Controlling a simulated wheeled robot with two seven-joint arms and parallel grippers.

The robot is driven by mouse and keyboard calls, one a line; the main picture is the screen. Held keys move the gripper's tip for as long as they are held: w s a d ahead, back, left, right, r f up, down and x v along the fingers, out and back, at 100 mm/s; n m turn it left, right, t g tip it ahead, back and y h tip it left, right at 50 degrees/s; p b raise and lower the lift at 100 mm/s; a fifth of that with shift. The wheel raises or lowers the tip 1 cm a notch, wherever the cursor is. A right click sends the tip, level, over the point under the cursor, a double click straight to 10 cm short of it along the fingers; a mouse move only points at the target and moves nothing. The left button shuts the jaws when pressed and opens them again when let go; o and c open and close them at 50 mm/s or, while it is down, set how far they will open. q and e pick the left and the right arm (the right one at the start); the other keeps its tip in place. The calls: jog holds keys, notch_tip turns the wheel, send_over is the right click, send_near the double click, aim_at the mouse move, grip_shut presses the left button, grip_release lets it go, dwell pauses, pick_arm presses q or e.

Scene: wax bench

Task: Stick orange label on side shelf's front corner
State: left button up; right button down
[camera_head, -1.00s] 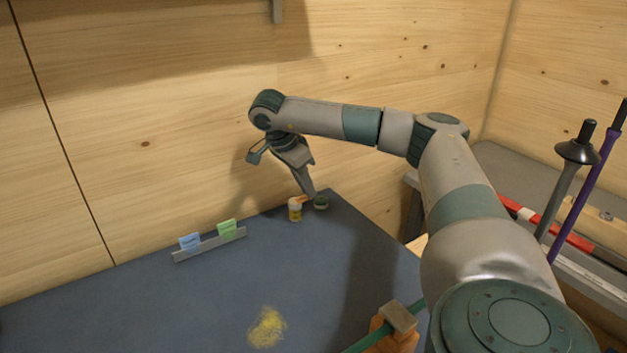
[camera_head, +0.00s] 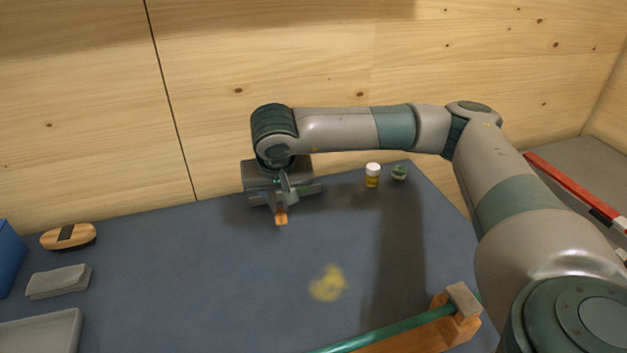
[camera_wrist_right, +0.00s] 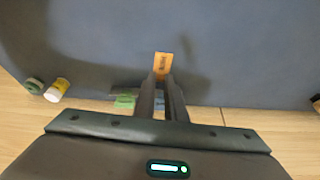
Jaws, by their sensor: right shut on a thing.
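The orange label (camera_head: 281,217) is a small flat piece with dark print, held between the fingertips of my right gripper (camera_head: 280,203). In the right wrist view the label (camera_wrist_right: 163,66) sticks out past the shut fingers (camera_wrist_right: 163,84). It is held above the dark bench mat, over the label holder. A green label (camera_wrist_right: 124,101) and part of a blue label (camera_wrist_right: 160,104) show there beside and behind the fingers. The side shelf (camera_head: 568,160) appears as a grey surface at the far right; my right arm covers its front part. My left gripper is not in view.
A yellow bottle with white cap (camera_head: 372,176) and a small green jar (camera_head: 399,173) stand right of the gripper. A red-and-white bar (camera_head: 575,188) lies on the shelf. A wooden stand with a green rod (camera_head: 455,320) is in front. The mat's middle is clear except yellow crumbs (camera_head: 328,283).

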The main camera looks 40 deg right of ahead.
jog(key=s+a+n+y, duration=0.1)
jog(key=s+a+n, duration=0.2)
jog(key=a, duration=0.6)
jog(key=shift+s+n+t+y, duration=0.15)
jog(key=shift+n+t+y, duration=0.2)
jog(key=shift+n, duration=0.55)
